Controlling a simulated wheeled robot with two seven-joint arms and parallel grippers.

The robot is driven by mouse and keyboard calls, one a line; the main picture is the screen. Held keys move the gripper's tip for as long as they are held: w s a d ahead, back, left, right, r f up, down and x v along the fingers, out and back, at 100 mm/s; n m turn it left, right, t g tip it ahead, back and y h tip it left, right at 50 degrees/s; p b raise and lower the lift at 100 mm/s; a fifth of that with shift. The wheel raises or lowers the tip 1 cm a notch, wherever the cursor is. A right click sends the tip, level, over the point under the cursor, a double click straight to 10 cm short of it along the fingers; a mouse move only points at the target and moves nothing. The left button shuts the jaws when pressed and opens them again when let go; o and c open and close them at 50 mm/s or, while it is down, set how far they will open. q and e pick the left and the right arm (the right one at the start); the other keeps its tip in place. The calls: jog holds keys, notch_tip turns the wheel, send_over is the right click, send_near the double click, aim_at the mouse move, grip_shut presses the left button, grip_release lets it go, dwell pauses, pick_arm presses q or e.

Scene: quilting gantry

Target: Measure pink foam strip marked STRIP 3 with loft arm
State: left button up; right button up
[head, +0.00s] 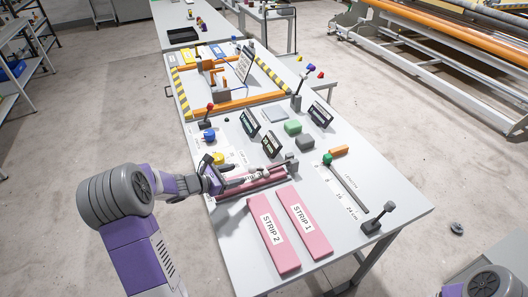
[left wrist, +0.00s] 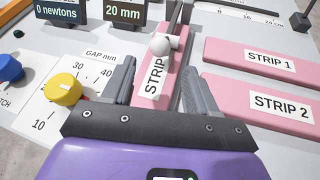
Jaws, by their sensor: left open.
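A pink foam strip (head: 262,189) lies under the loft arm, and it also shows in the left wrist view (left wrist: 148,96). Its label reads STRIP, with the number hidden. The loft arm (left wrist: 175,22) is a grey bar with a white ball knob (left wrist: 160,46) over the strip. My left gripper (left wrist: 158,75) is open, its fingers on either side of the strip's near end, just short of the knob. In the head view the left gripper (head: 222,180) sits at the left end of this strip. My right gripper is out of view.
Pink STRIP 2 (head: 272,235) and STRIP 1 (head: 303,222) lie flat nearby. Displays read 0 newtons (left wrist: 55,10) and 20 mm (left wrist: 123,13). A yellow gap knob (left wrist: 63,89) and a blue knob (left wrist: 9,68) stand left. A length scale (head: 348,187) is at right.

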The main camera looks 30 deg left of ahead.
aim_at(249, 170)
pick_arm(q)
jog(key=shift+w, duration=0.5)
jog(key=shift+w+d, duration=0.15)
jog(key=shift+d, duration=0.05)
jog(key=shift+b+x, duration=0.5)
jog(key=shift+x, duration=2.5)
jog(key=shift+d, duration=0.15)
grip_shut()
